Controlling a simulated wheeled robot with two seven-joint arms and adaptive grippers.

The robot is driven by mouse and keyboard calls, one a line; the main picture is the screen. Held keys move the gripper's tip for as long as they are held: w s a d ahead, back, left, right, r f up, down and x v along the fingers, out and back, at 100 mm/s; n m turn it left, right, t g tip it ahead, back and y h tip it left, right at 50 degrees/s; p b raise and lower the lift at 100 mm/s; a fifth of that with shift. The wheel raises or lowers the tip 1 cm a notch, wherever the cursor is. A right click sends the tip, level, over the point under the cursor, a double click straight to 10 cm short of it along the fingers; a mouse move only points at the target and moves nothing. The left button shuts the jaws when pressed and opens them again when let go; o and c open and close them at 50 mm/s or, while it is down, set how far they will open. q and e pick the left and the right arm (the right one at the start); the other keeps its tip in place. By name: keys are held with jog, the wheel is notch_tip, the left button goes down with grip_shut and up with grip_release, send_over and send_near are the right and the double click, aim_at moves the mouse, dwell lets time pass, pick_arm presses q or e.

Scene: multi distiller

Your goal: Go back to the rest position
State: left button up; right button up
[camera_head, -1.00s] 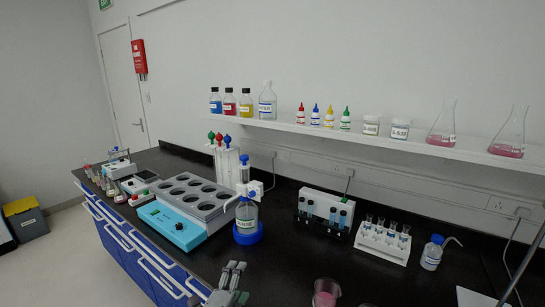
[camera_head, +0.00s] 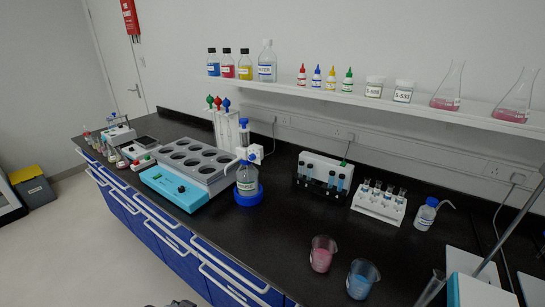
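A small grey sliver (camera_head: 172,304) shows at the bottom edge, left of the middle, in the head view. It looks like the top of my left gripper or arm; the fingers are cut off, so I cannot tell if it is open or shut. It is in front of the blue drawers, clear of the bench top. My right gripper is not in view.
The black bench (camera_head: 283,225) bears a blue-and-grey multi-well heater (camera_head: 190,165), a bottle (camera_head: 246,180) with dispenser in a blue ring, a pink beaker (camera_head: 321,254), a blue beaker (camera_head: 361,279) and a tube rack (camera_head: 379,204). A white shelf (camera_head: 420,108) runs above.

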pick_arm(q)
jog(key=s+f+n+g, duration=0.2)
jog(key=s, duration=0.3)
notch_tip(320, 180, down, 32)
jog(key=s+a+g, duration=0.1)
jog(key=s+a, duration=0.1)
jog(key=a, duration=0.1)
jog(key=s+a+f, duration=0.3)
jog(key=s+f, duration=0.7)
jog(key=s+a+f+g, duration=0.1)
jog(key=s+a+f, duration=0.2)
jog(key=s+f, duration=0.6)
jog(key=shift+s+a+f, duration=0.25)
jog(key=shift+s+f, duration=0.1)
jog(key=shift+s, duration=0.65)
